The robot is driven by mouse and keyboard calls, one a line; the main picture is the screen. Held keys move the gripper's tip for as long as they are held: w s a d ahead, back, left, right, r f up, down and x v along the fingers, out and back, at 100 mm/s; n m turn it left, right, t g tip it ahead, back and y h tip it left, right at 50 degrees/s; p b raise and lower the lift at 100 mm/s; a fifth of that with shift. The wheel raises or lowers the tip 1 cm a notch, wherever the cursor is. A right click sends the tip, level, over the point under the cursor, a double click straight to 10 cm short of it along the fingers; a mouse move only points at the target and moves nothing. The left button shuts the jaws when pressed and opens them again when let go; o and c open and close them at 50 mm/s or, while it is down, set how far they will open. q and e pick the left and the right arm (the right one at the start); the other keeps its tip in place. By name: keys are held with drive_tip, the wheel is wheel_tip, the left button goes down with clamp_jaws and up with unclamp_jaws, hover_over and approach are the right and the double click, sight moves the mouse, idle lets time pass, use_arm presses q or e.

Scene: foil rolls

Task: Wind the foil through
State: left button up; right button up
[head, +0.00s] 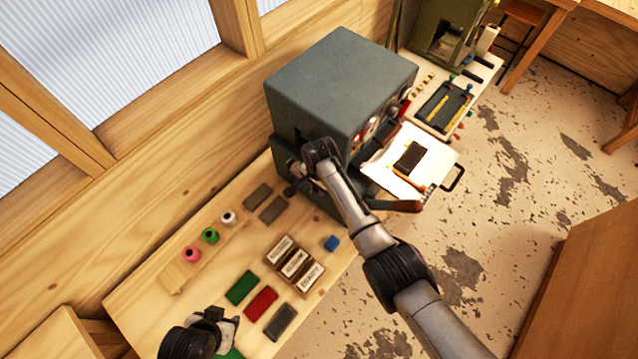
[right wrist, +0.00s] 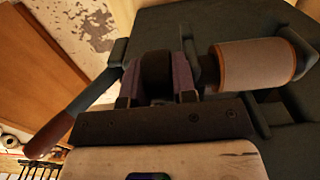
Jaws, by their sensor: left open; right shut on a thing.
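The grey-blue machine (head: 340,80) stands at the back of the wooden bench. My right gripper (head: 293,186) is at its near left side, mostly hidden by its own arm in the head view. In the right wrist view it is shut on a dark round piece (right wrist: 157,76) between its fingers. A pale cylinder with orange-brown edges (right wrist: 252,66) sits just right of it on the machine. Any loose foil strip cannot be made out. My left gripper (head: 222,318) is open and empty above the bench's front left, near the coloured blocks.
Pink (head: 191,254), green (head: 210,236) and white (head: 229,218) spools stand on a wooden board. A lever handle (head: 400,206) sticks out below the white plate (head: 440,160).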

drive_tip(key=shift+g+y+b, duration=0.35)
drive_tip(key=shift+g+y, duration=0.35)
drive_tip(key=shift+g, duration=0.1)
drive_tip(key=shift+d, duration=0.1)
drive_tip(key=o, duration=0.9)
drive_tip(key=shift+w, duration=0.1)
drive_tip(key=r, duration=0.4)
drive_tip(key=w+d+r, duration=0.1)
drive_tip(key=r, duration=0.4)
drive_tip(key=w+d+r+b, duration=0.1)
drive_tip(key=r, duration=0.3)
drive_tip(key=shift+w+r, duration=0.15)
drive_tip(key=shift+r, duration=0.1)
drive_tip(key=shift+f, duration=0.1)
